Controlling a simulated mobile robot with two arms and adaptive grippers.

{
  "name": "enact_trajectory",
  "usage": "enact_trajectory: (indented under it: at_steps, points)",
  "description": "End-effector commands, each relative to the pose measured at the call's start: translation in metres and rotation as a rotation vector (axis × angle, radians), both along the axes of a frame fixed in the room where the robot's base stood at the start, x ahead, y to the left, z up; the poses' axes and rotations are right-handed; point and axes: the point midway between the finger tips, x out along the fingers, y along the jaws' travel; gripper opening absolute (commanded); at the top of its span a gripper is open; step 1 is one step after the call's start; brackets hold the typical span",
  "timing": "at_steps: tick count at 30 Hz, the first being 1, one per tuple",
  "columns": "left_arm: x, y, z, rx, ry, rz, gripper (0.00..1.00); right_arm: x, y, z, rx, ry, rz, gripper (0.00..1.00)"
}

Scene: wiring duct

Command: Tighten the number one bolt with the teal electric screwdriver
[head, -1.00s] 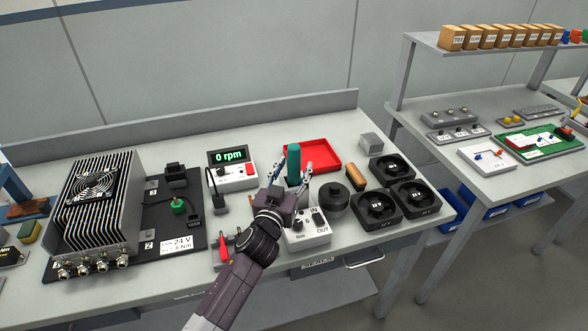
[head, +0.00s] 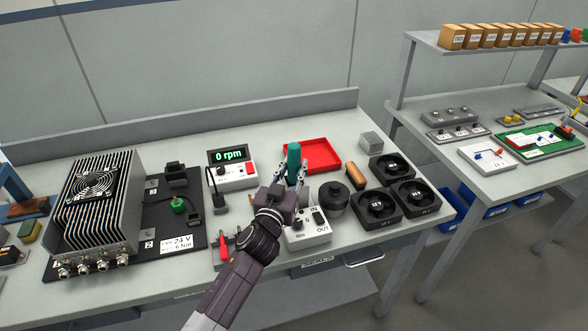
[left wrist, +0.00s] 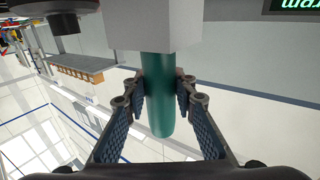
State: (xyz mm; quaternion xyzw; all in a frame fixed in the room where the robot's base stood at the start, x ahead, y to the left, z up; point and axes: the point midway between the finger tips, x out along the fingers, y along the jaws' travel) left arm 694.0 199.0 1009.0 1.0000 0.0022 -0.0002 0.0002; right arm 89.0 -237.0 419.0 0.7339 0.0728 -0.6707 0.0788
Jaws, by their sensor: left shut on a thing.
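The teal electric screwdriver (head: 293,158) stands roughly upright near the red tray. My left gripper (head: 291,176) is shut on it, with one finger on each side. The left wrist view shows the teal handle (left wrist: 160,105) between the two finger pads (left wrist: 161,92). The screwdriver's tip is hidden in both views. A black plate (head: 100,272) at the left carries a finned unit with a fan (head: 98,188) and small number labels. I cannot make out the number one bolt. My right gripper is not in view.
The red tray (head: 328,160) lies behind the screwdriver. The rpm display box (head: 232,172) is to its left.

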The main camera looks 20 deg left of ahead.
Motion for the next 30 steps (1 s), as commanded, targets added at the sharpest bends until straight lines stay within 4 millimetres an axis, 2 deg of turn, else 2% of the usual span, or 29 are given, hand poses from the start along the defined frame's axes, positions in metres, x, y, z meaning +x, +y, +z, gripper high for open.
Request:
enact_trajectory:
  at_steps: [5,11,30]
  points:
    - [0.001,0.001,0.009,0.002,-0.006,0.000,0.00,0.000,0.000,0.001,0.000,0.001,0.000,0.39]
    - [0.000,0.000,0.035,0.003,-0.006,-0.002,0.00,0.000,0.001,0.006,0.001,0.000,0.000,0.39]
    - [0.000,0.000,0.174,-0.001,-0.009,-0.001,0.00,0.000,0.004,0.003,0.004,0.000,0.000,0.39]
